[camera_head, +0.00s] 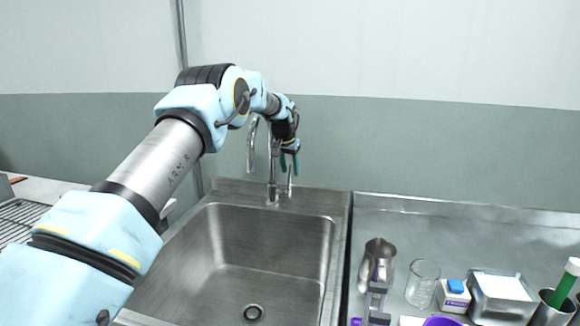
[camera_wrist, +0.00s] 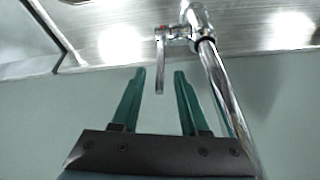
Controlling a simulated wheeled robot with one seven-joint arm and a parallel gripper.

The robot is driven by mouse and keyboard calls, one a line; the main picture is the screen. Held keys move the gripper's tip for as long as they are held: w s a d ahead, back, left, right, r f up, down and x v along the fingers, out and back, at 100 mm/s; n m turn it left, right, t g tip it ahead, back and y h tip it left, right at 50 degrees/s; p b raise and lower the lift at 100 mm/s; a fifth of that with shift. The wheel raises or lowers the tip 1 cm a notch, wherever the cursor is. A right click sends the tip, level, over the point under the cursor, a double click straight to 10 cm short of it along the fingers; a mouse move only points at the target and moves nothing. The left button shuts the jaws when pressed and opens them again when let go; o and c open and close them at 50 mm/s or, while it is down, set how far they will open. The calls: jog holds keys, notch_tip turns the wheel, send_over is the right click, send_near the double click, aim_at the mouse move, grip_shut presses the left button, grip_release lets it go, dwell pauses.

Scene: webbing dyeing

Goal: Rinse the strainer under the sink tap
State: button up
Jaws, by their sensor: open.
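The chrome sink tap (camera_head: 272,170) stands at the back rim of the steel sink (camera_head: 275,240), its curved spout to the left. My gripper (camera_head: 289,168) is beside the tap, above its small lever (camera_head: 290,182). In the wrist view my gripper (camera_wrist: 160,74) has its green fingers apart, with nothing held. The tap lever (camera_wrist: 160,66) appears in line with the gap between the fingertips; I cannot tell whether they touch. The tap pipe (camera_wrist: 220,75) passes to the right of the fingers. I see no water running. I cannot make out a strainer in either view.
A steel jug (camera_head: 377,262), glass beaker (camera_head: 422,286), blue-capped bottle (camera_head: 454,298), steel box (camera_head: 503,308) and steel cup (camera_head: 550,312) stand on the right counter (camera_head: 470,235). A purple item (camera_head: 442,321) is cut off below. A wire rack (camera_head: 18,222) lies left. The basin looks empty.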

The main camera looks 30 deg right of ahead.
jog(key=shift+f, duration=0.3)
jog(key=shift+c, duration=0.3)
grip_shut()
dwell(1.0)
